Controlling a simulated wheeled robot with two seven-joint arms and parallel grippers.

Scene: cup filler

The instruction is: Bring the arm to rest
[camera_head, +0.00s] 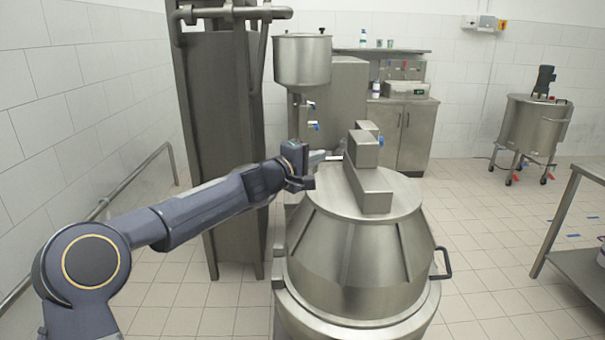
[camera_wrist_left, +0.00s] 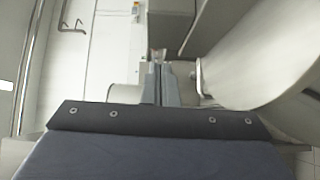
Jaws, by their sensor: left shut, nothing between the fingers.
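My left arm comes in from the left in the head view and is stretched out forward. My left gripper (camera_head: 333,157) is at the end of it, just behind and left of the box on top of the large steel vessel (camera_head: 350,262). The gripper also shows in the left wrist view (camera_wrist_left: 160,68), where its two fingers lie close together. It is shut with nothing between the fingers. My right gripper is in neither view.
The vessel's lid (camera_head: 400,200) and box fill the middle. A steel hopper (camera_head: 302,60) stands behind the gripper. A tall steel column (camera_head: 222,150) stands to its left. A wheeled tank (camera_head: 533,125) and a steel table (camera_head: 580,262) are at right.

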